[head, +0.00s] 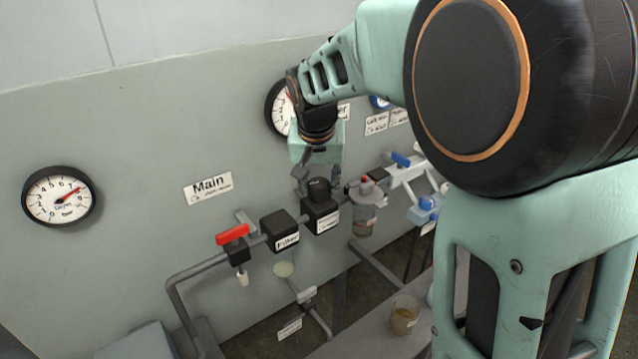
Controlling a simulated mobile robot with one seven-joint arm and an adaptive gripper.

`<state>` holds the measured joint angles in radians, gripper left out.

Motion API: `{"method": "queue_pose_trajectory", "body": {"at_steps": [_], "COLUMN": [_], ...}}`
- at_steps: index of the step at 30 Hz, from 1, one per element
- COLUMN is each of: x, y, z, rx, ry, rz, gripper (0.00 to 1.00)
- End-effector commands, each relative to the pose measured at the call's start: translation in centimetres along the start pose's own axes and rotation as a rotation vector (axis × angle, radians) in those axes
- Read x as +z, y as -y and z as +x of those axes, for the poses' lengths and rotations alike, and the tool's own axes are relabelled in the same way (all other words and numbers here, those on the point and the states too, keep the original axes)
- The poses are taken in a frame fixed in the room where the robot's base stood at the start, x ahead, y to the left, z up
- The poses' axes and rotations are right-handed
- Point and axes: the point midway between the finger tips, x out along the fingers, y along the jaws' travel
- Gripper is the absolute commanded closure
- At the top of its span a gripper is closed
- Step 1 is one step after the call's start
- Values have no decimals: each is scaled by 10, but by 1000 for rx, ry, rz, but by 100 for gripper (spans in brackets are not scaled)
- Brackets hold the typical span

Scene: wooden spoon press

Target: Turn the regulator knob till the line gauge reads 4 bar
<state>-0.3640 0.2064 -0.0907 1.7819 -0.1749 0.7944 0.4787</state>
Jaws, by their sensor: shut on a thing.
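The regulator is a black block (321,216) with a white label, set in the grey pipe run. Its dark round knob (319,189) stands on top. My gripper (310,179) reaches down from above and is shut on the knob; the fingertips are small and partly hidden. A round white gauge (279,110) on the wall behind my wrist is partly covered by my arm, and I cannot read its value. Another gauge (60,197) at the far left is fully visible, its red needle pointing up and right, near 7 to 8.
A red-handled valve (233,234) and the black filter block (280,232) stand left of the regulator. A lubricator bowl (365,217) is close on its right, with blue-handled valves (401,160) beyond. A glass cup (404,315) stands below. My arm fills the right side.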

Motion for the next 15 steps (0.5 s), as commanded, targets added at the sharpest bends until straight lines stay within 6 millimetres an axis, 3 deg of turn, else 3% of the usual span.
{"method": "queue_pose_trajectory", "body": {"at_steps": [15], "x": [0], "y": [0], "z": [0], "rx": [17], "ry": [0], "rz": [45], "gripper": [90]}}
